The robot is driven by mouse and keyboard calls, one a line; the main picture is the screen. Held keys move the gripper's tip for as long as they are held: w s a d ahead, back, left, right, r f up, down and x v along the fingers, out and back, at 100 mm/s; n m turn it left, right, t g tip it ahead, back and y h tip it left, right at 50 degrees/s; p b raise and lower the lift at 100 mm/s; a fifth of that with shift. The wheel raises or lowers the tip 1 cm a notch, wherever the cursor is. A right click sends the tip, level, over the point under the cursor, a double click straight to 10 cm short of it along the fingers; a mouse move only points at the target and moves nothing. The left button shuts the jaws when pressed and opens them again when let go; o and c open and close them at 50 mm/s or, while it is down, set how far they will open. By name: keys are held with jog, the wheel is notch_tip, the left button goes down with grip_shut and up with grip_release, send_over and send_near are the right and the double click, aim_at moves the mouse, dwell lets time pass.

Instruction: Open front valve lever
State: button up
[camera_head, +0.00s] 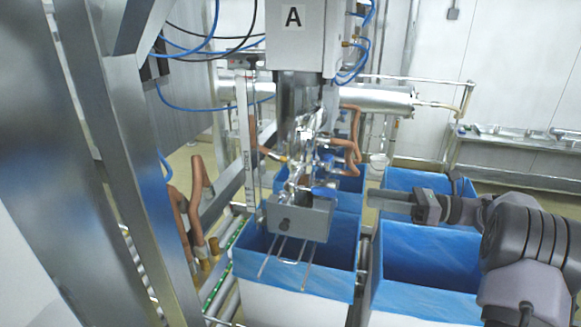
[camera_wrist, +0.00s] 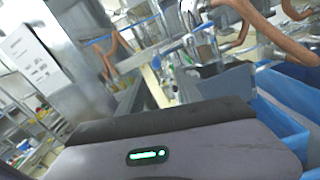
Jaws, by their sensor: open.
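The filling machine (camera_head: 293,35), marked A, hangs over the blue-lined boxes, with a shiny steel valve assembly (camera_head: 300,150) below it. A small blue lever-like part (camera_head: 325,192) sits on the lower front of this assembly, just above a grey metal block (camera_head: 300,218). I take it for the front valve lever, but its exact position is hard to read. My gripper (camera_head: 372,198) is right of the lever, pointing left toward it, with a visible gap between. My gripper is open and appears empty. In the wrist view its fingers (camera_wrist: 155,90) reach forward; the lever cannot be made out clearly there.
A blue-lined box (camera_head: 255,262) stands under the valve, and another blue-lined box (camera_head: 415,300) stands below my arm. Brown hoses (camera_head: 350,128) hang close behind the valve. A steel frame post (camera_head: 120,150) rises at left. A steel bench (camera_head: 520,140) stands at the back right.

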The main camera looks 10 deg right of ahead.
send_near(311, 190)
jog(key=p+x, duration=0.2)
jog(key=x, duration=0.6)
jog(key=shift+w+a, duration=0.2)
jog(key=shift+a, duration=0.05)
jog(key=shift+w+a+f, duration=0.15)
jog(key=shift+w+a, duration=0.15)
jog(key=shift+a, duration=0.05)
jog(key=shift+s, duration=0.1)
grip_shut()
dwell(0.5)
